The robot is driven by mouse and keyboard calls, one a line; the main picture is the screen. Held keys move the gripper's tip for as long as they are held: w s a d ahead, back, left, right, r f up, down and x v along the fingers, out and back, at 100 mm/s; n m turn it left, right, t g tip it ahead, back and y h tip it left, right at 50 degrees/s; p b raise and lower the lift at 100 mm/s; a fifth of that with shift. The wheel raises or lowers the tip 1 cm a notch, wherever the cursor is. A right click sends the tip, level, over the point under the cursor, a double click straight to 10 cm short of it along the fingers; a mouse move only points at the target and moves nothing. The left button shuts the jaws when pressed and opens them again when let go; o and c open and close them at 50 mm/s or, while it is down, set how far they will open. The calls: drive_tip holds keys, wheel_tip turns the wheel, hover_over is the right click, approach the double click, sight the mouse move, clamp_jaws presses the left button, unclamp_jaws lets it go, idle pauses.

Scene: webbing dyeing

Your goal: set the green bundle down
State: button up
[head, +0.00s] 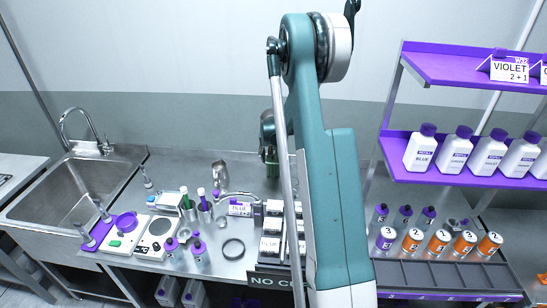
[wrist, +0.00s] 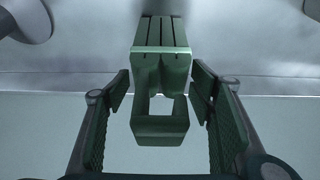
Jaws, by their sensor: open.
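The green bundle (wrist: 161,52) is in the middle of the wrist view, a block with dark slots and a square loop on the near side. My gripper (wrist: 159,90) is open, with one finger on each side of the bundle and a visible gap on both sides. In the head view, part of the green bundle (head: 270,161) shows at the back of the steel worktop, left of my arm. My arm hides much of that spot and most of the gripper. I cannot tell exactly what the bundle's underside rests on.
A sink (head: 85,187) is at the left. A purple shelf (head: 400,146) with white bottles stands at the right, above several cans.

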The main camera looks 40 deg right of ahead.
drive_tip(key=shift+r, duration=0.15)
drive_tip(key=shift+v, duration=6)
